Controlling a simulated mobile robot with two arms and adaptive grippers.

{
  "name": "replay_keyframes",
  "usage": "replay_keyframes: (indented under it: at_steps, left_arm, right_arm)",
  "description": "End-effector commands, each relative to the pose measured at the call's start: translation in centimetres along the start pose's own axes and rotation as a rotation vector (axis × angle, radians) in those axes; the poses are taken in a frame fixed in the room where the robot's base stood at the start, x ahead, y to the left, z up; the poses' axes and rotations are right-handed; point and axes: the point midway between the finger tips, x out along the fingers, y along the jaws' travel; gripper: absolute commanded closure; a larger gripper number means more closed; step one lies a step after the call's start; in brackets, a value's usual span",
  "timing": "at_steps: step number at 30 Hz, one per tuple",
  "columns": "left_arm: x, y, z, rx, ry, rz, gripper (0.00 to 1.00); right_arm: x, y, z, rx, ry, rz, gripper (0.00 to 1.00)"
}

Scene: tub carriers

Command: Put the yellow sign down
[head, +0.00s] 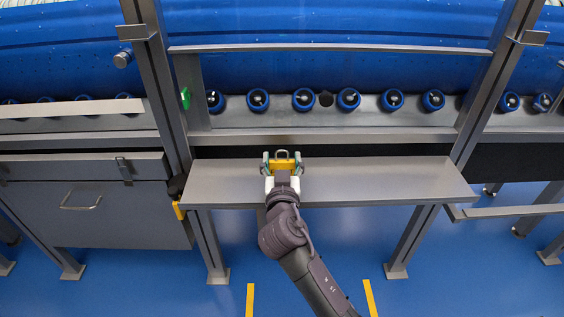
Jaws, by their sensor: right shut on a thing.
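The yellow sign (284,164) is a small yellow piece with a grey loop handle at its top, in the middle of the head view. My right gripper (282,167) is shut on it, with its fingers on either side. The sign is over the grey shelf (390,180), near the shelf's back edge. I cannot tell whether it touches the shelf. The gripper hides its lower part. My left gripper is not in view.
The shelf is bare to both sides of the gripper. Behind it runs a grey rail with several blue rollers (348,99) below a blue machine wall. Grey posts (157,80) stand at both ends. A drawer cabinet (95,210) is at the left.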

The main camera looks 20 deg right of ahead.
Motion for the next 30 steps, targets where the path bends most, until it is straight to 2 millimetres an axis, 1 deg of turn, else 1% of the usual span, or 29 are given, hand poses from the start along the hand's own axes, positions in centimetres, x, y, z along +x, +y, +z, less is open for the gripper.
replay_keyframes:
  at_steps: [3, 6, 7, 11, 20, 23, 26, 30]
  left_arm:
    - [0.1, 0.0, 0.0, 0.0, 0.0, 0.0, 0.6]
    - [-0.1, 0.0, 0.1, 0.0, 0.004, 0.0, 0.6]
    - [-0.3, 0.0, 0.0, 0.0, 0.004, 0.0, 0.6]
    - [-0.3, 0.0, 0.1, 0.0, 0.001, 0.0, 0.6]
    - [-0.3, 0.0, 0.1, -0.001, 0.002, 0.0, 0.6]
    - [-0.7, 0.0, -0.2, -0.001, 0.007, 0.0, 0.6]
    - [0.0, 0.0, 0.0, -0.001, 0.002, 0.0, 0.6]
    - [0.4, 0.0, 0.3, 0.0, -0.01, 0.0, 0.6]
  right_arm:
    - [0.0, 0.0, 0.0, 0.001, 0.0, 0.0, 0.69]
    - [0.0, 0.0, 0.5, 0.002, -0.001, 0.0, 0.69]
    - [0.0, 0.0, 0.3, 0.002, -0.001, 0.0, 0.32]
    - [0.0, 0.0, 0.3, 0.001, -0.001, 0.0, 0.1]
    - [0.0, 0.0, 0.2, 0.001, -0.001, 0.0, 0.1]
    - [0.0, 0.0, -0.2, 0.0, 0.0, 0.0, 0.1]
    - [-1.2, -0.1, 0.1, 0.002, -0.004, -0.001, 0.1]
    - [-4.1, 0.0, 0.1, 0.004, -0.005, -0.001, 0.1]
